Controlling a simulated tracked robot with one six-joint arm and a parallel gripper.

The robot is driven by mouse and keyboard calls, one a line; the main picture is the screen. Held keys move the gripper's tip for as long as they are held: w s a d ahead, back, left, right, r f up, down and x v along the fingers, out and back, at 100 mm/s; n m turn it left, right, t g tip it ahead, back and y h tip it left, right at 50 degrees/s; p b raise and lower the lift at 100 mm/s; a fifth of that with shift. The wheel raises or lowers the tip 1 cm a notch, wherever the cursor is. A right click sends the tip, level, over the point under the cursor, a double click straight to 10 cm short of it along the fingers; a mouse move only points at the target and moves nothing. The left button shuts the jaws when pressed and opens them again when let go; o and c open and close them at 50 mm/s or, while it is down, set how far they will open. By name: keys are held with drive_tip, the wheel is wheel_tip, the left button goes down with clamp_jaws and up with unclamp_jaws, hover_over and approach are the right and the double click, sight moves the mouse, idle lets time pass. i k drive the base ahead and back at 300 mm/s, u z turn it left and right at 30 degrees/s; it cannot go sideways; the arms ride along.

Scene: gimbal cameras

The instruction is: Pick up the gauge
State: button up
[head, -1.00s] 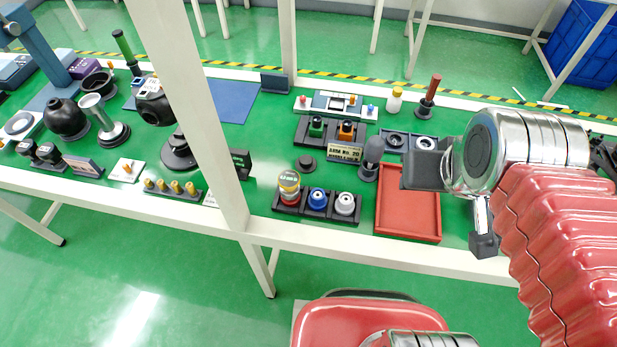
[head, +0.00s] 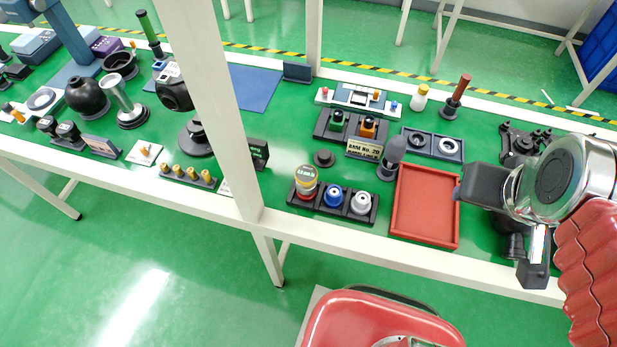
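I cannot tell for sure which item is the gauge. A red-handled plug on a dark base (head: 456,97) stands upright at the back of the bench, and a green-handled one (head: 149,33) stands at the far left. A black rounded block with a light top (head: 173,90) sits on a stand left of the white post. My gripper (head: 508,228) is at the right, above the bench's front right part. Its two dark fingers are wide apart. A dark cylindrical item shows behind the gap, seemingly on the bench; nothing is visibly gripped.
A red tray (head: 426,208) lies empty left of my gripper. A black rack (head: 347,209) holds yellow-red, blue and silver pieces. A white post (head: 211,110) rises at the front edge. Dark parts (head: 520,140) lie behind the gripper. Green bench surface is free between groups.

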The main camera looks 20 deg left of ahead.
sight(306, 175)
drive_tip(key=z, duration=0.05)
drive_tip(key=k, duration=1.55)
drive_tip(key=u, duration=1.25)
drive_tip(key=i, duration=1)
drive_tip(key=u, duration=0.05)
